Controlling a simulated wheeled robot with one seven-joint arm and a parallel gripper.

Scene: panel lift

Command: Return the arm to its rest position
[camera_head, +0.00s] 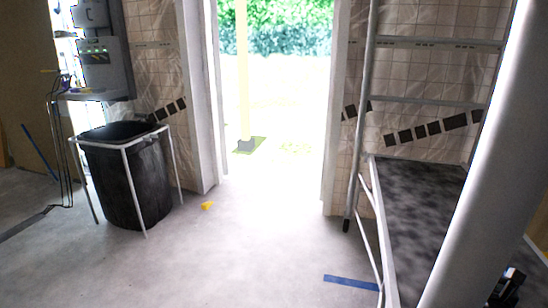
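A thick, smooth pale tube (490,150), which looks like a link of my arm close to the camera, slants from the top right to the bottom edge. It hides part of the right side. A small dark mechanical part (508,290) shows to its right in the bottom corner. I cannot tell what it belongs to. No gripper fingers can be made out.
A metal frame (363,150) with a speckled dark panel (415,190) stands at the right. A black bin (128,180) in a white frame stands at the left. Between them, the concrete floor (255,240) leads to a bright doorway. A yellow scrap (207,205) lies there.

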